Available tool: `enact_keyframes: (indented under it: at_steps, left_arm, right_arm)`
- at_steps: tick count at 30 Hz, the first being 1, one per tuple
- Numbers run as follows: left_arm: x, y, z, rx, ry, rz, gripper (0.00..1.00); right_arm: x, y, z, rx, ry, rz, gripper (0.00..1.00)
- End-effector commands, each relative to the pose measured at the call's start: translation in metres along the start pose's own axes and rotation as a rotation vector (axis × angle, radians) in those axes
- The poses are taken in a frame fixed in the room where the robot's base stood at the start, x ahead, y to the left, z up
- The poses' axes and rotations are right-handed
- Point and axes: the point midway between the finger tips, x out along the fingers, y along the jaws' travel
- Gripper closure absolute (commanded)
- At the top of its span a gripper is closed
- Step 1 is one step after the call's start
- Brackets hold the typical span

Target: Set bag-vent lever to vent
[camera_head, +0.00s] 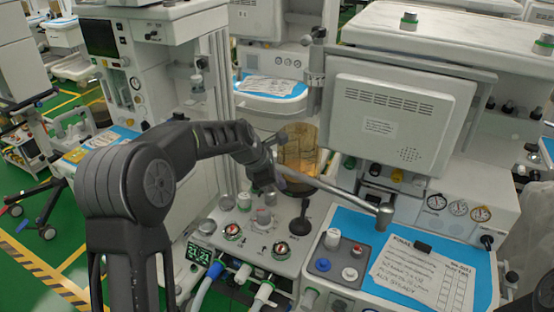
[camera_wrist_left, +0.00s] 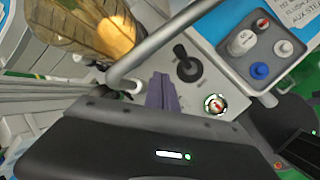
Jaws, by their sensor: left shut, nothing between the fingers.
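The bag-vent lever is the black lever (camera_head: 300,222) that stands on the white control panel. It also shows in the wrist view (camera_wrist_left: 187,66), with small lettering beside its round base that I cannot read. My left gripper (camera_head: 268,186) is over the panel, to the left of the lever, its tips mostly hidden in the head view. In the wrist view its purple-grey fingers (camera_wrist_left: 162,80) are together and empty, a little left of the lever, with a visible gap to it. My right gripper is not in view.
A grey metal tube (camera_head: 335,187) passes close above the lever and gripper. The amber canister (camera_head: 300,150) stands behind. Two round dials (camera_head: 232,232) sit on the panel near the lever. A grey tray (camera_head: 340,258) with coloured caps lies to the right, beside a written sheet (camera_head: 420,275).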

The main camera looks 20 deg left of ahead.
Motion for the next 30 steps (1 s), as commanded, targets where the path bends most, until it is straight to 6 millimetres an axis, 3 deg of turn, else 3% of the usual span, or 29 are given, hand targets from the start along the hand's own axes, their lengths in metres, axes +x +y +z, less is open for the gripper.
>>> enact_keyframes:
  at_steps: [6, 12, 30]
  left_arm:
    - [-0.026, 0.030, 0.017, 0.001, 0.000, 0.001, 1.00]
    - [-0.041, 0.045, 0.025, 0.000, 0.001, -0.001, 1.00]
    - [-0.043, 0.047, 0.026, -0.001, 0.001, -0.002, 1.00]
  right_arm:
    - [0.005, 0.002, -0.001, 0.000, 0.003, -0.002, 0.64]
    - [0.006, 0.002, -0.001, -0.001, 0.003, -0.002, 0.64]
    - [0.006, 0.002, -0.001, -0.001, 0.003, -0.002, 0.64]
